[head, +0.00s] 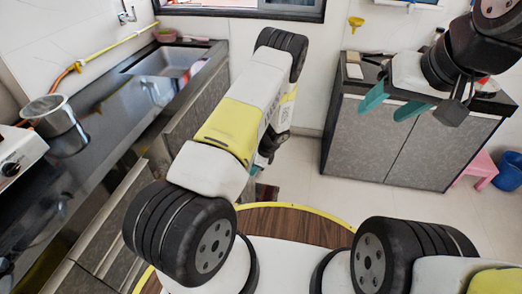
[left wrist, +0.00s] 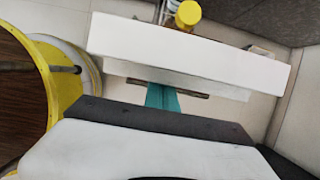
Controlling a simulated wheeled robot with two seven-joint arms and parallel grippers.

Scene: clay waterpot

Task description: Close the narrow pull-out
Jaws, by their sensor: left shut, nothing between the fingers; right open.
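The narrow pull-out (left wrist: 200,48) shows in the left wrist view as a white front panel with a thin dark bar along its lower part. It stands out from the grey cabinet fronts, with a yellow-capped container (left wrist: 188,14) behind the panel. My left gripper (left wrist: 162,97) is shut and empty, its teal fingers together at the lower middle of the panel by the bar. Whether they touch it I cannot tell. My right gripper (head: 393,103) is open and empty at the upper right.
A dark counter (head: 105,110) with a sink (head: 165,63), a metal pot (head: 50,116) and a stove (head: 18,155) runs along the left. A grey cabinet (head: 380,140) stands at the back right, near a pink stool (head: 477,168) and blue bucket (head: 508,172). Floor between is clear.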

